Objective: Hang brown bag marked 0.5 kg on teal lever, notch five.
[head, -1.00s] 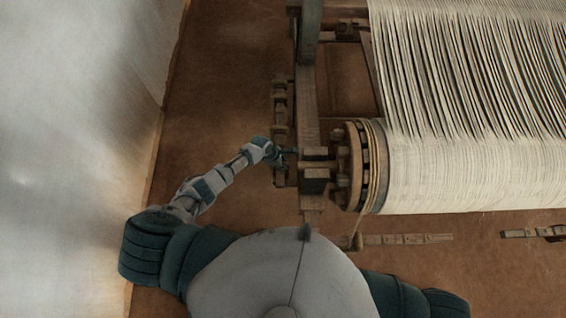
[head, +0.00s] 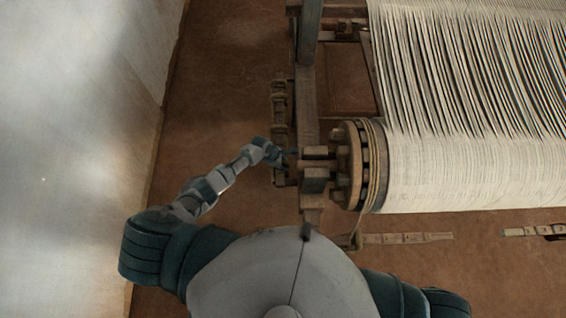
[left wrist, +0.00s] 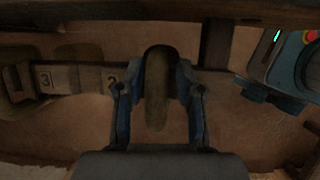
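My left gripper (head: 286,156) is at the near end of a notched wooden bar (head: 280,105), left of the loom post. In the left wrist view, its two blue-grey fingers (left wrist: 158,90) stand apart on either side of a rounded olive-brown object (left wrist: 157,105) with a dark top. I cannot tell whether the fingers touch it, or whether it is the brown bag; no 0.5 kg mark shows. Behind the fingers runs a wooden bar (left wrist: 75,79) with plates numbered 3 and 2. I cannot pick out a teal lever or notch five. My right gripper is not in view.
The loom post (head: 308,100) and the cloth roller (head: 355,165) with rope stand just right of my left gripper. Two more plated bars lie low, one near the roller (head: 405,239) and one at far right (head: 525,232). A pale wall (head: 80,120) bounds the left; floor between is bare.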

